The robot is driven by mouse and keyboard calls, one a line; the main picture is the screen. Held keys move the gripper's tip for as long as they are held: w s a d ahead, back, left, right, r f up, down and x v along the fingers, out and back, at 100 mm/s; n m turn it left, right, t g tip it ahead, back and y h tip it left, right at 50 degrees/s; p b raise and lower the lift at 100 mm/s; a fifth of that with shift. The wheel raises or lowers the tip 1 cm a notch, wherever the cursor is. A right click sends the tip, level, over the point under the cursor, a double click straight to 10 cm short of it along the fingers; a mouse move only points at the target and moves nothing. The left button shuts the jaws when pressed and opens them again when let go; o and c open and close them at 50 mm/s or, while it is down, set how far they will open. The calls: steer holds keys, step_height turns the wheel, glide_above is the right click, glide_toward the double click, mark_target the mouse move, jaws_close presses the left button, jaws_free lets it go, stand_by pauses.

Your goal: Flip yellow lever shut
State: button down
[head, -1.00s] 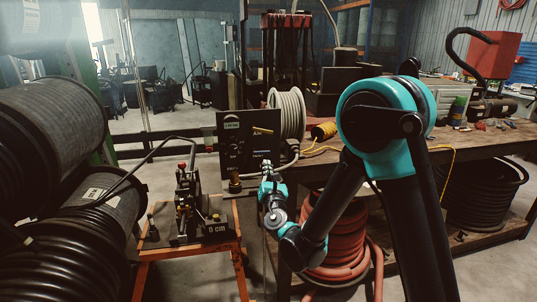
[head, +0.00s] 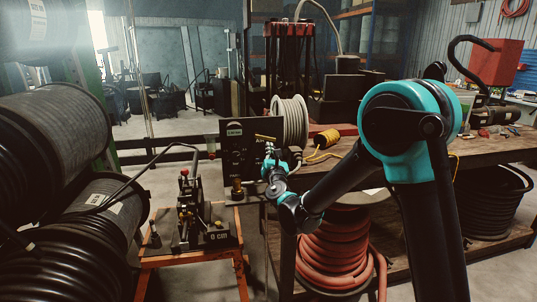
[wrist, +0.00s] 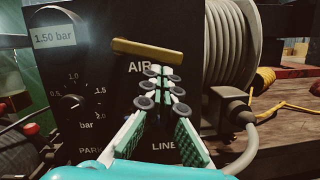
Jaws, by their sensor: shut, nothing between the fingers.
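The yellow lever (wrist: 147,50) lies nearly level on the black panel (wrist: 185,22), dipping slightly to the right, above the "AIR" label in the wrist view. In the head view the lever (head: 265,138) shows at the panel's upper right. My gripper (wrist: 165,80) is shut and empty, its fingertips just below the lever's right half in the picture. I cannot tell whether they touch it. In the head view my gripper (head: 270,150) is right under the lever, in front of the panel.
A dial (wrist: 75,102) and a "1.50 bar" display (wrist: 54,36) are on the panel's left. A grey hose reel (wrist: 222,45) and a dark connector with cable (wrist: 230,108) stand close on the right. The crimper (head: 188,205) sits on an orange stand at lower left.

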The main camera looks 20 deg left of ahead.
steer(key=shift+w+d+r+n, duration=0.25)
steer(key=shift+d+r+n, duration=0.15)
steer(key=shift+r+n, duration=0.3)
steer(key=shift+f, duration=0.1)
